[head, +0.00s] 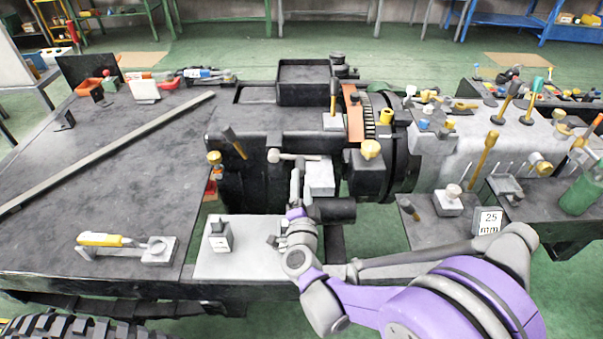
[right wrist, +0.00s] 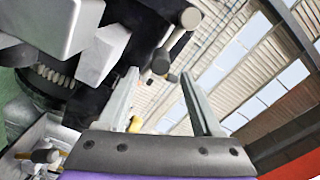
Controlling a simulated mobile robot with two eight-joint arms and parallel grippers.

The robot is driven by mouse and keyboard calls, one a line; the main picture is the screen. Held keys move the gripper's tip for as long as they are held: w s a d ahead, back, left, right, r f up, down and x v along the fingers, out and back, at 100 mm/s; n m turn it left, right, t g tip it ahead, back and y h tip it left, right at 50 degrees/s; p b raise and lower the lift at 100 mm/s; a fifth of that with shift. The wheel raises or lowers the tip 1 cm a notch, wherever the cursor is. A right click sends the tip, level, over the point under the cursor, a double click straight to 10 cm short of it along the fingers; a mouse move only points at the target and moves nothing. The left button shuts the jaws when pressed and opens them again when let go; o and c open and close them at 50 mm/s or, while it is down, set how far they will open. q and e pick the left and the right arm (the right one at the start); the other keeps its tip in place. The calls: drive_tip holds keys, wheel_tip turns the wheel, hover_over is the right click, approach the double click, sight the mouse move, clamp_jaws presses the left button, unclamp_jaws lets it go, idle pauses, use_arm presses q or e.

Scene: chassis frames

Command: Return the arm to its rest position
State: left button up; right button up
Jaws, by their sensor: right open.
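My right arm, purple and grey, reaches in from the lower right in the head view. Its gripper (head: 297,178) points away from me, beside a pale grey block (head: 320,178) at the dark machine's front. In the right wrist view, the gripper (right wrist: 159,75) has its two fingers spread apart with nothing held between them. Behind the fingers are dark machine parts and a ceiling. My left gripper is not in view.
A mallet-like handle (head: 293,157) lies close to the gripper. A yellow-handled tool (head: 105,240) lies on the dark left table (head: 100,180). A green bottle (head: 580,195) and a "25 mm" sign (head: 489,220) stand right. Green floor (head: 380,220) shows between the benches.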

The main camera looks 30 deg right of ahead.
drive_tip(key=shift+s+a, duration=0.3)
drive_tip(key=shift+s, duration=0.2)
drive_tip(key=s+a+r+n+y+p, duration=0.1)
drive_tip(key=a+r+n+y+p, duration=0.2)
drive_tip(key=a+n+y, duration=0.3)
drive_tip(key=s+a+r+n+y+p, duration=0.25)
drive_tip(key=a+n+y, duration=0.25)
drive_tip(key=a+n, duration=0.25)
drive_tip(key=s+f+n+g+p, duration=0.1)
drive_tip(key=s+n+g+p, duration=0.1)
drive_tip(key=s+g, duration=0.3)
drive_tip(key=s+d+f+n+g+h+p, duration=0.1)
drive_tip(key=s+f+n+g+p, duration=0.1)
drive_tip(key=s, duration=0.9)
drive_tip(key=n+g, duration=0.1)
drive_tip(key=g, duration=0.1)
drive_tip(key=shift+s+d+f+g+p, duration=0.2)
drive_tip(key=shift+f+g+p, duration=0.1)
drive_tip(key=shift+g+p, duration=0.1)
